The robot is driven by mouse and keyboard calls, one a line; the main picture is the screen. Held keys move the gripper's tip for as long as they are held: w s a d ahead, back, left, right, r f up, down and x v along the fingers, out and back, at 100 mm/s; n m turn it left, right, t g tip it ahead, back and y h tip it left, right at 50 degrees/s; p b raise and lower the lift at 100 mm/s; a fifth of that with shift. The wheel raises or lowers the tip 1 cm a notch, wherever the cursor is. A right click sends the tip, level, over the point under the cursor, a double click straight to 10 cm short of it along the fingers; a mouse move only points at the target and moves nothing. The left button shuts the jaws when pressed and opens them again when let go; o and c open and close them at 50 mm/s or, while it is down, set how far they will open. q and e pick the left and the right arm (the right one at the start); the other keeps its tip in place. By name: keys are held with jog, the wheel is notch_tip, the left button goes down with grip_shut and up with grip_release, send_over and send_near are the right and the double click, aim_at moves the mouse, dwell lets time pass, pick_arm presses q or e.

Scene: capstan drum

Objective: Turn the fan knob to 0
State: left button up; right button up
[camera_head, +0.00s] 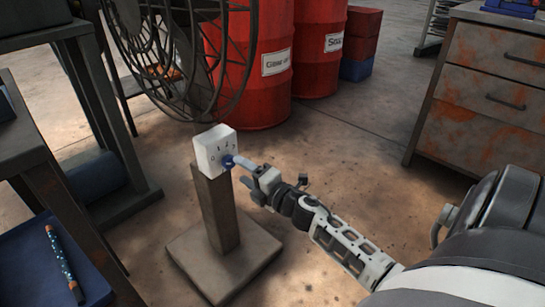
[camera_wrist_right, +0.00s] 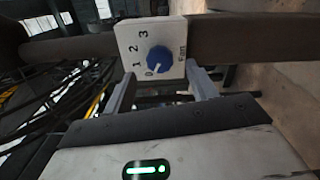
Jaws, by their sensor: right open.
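The white fan control box (camera_head: 213,150) sits on top of a post, with numbers on its face. Its blue knob (camera_wrist_right: 159,59) shows in the right wrist view with the numbers 0 to 3 around it. A white pointer line on the knob slants toward the 0; I cannot tell if it is exactly on it. My right gripper (camera_head: 243,168) is at the box's front, by the knob. In the wrist view the right gripper's two fingers (camera_wrist_right: 162,76) stand apart on either side of the knob, with visible gaps. My left gripper is not in view.
A large caged fan (camera_head: 178,55) stands behind the box. The post (camera_head: 216,210) rises from a square base plate (camera_head: 225,262). Red drums (camera_head: 262,60) stand behind, a rusty drawer cabinet (camera_head: 480,85) at right, and a dark bench (camera_head: 30,135) at left. Floor right of the post is open.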

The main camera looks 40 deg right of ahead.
pick_arm(q)
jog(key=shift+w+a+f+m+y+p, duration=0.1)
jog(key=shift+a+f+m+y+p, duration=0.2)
jog(key=shift+p, duration=0.45)
pick_arm(e)
jog(key=s, duration=1.1)
jog(key=shift+d, duration=0.45)
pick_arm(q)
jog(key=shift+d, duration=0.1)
pick_arm(e)
jog(key=shift+s, duration=0.1)
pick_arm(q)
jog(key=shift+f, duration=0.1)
